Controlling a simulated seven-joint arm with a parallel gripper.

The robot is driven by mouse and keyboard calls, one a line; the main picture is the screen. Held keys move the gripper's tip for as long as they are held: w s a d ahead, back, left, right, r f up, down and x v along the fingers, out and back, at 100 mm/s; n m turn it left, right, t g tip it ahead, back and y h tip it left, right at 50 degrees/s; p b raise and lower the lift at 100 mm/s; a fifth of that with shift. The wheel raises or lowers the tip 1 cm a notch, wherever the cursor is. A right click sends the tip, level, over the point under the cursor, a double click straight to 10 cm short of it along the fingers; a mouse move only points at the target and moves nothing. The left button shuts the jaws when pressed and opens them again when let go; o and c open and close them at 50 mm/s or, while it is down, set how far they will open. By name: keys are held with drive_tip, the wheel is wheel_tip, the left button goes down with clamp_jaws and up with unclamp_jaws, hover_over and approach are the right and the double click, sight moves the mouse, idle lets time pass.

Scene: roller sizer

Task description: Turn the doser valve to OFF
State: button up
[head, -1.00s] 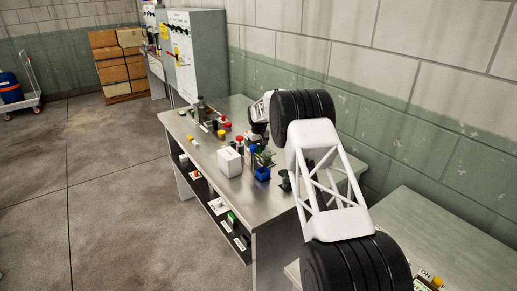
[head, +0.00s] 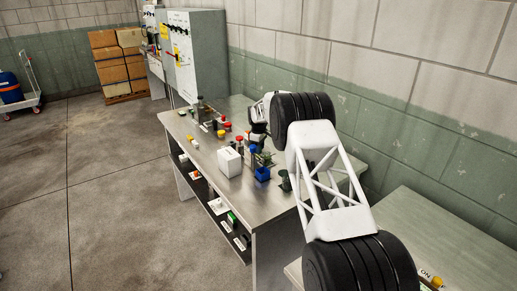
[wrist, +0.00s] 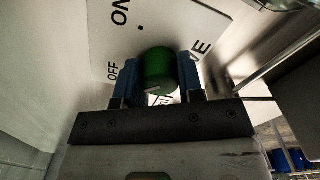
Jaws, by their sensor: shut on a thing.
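In the wrist view, a round green knob (wrist: 159,68) sits between the two blue fingers of my gripper (wrist: 158,76), which is shut on it. The knob stands in front of a white label plate (wrist: 175,25) with "ON" and "OFF" printed to the knob's left. More lettering on the right is partly hidden by the fingers. A short pale mark shows on the near side of the knob; I cannot tell surely which label it points to. In the head view, my gripper is mostly hidden behind my arm above the steel table (head: 205,150).
A white box (head: 229,162), a blue block (head: 262,174) and several red, yellow and black controls crowd the table. A grey cabinet (head: 198,50) stands beyond it. A second bench (head: 445,225) is at the lower right.

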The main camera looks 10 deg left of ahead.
idle(0.3)
drive_tip(key=o, duration=0.9)
drive_tip(key=shift+r, duration=0.1)
drive_tip(key=shift+r, duration=3.8)
drive_tip(key=shift+r, duration=0.1)
